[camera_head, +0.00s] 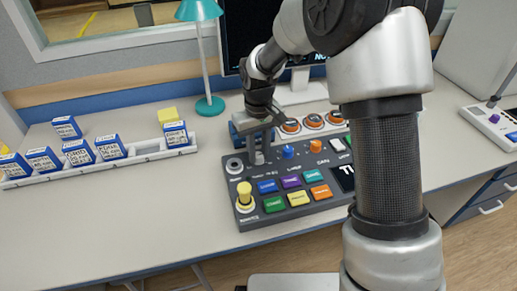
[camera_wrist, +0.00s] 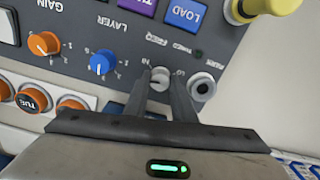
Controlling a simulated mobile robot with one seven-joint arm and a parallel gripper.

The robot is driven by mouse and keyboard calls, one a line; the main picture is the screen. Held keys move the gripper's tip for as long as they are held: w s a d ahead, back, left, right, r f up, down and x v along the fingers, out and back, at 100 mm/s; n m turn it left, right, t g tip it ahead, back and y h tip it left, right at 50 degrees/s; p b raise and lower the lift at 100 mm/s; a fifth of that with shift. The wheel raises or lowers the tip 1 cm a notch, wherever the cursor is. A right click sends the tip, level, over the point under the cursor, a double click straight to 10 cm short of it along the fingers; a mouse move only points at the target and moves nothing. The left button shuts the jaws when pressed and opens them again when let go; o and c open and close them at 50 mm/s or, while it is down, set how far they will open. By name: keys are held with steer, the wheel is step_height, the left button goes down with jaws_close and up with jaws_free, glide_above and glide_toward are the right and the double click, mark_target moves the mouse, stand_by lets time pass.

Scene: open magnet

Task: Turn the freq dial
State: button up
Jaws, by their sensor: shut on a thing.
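The freq dial (camera_wrist: 160,76) is a small grey-white knob on the dark console (camera_wrist: 240,55), with "FREQ" lettered beside it in the wrist view. My gripper (camera_wrist: 162,88) has one finger on each side of the knob and is shut on it. In the head view my gripper (camera_head: 259,156) reaches down to the console's upper left part, and the knob is mostly hidden between the fingers. The dial's scale is partly covered by the fingers, so its exact setting is hard to read.
Next to the freq dial are a blue knob (camera_wrist: 102,62), an orange knob (camera_wrist: 44,43) and a grey round socket (camera_wrist: 202,87). A yellow plunger (camera_head: 244,195) stands at the console's left edge. A teal lamp (camera_head: 209,103) and a rack of blue-white boxes (camera_head: 110,147) are left.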

mark_target(259, 155)
steer(key=shift+m, duration=0.3)
steer(key=o, duration=1.1)
steer(key=shift+c, duration=0.2)
step_height(259, 155, up, 17)
steer(key=p, duration=0.3)
steer(key=shift+r+p, duration=0.2)
steer(key=shift+p, duration=0.1)
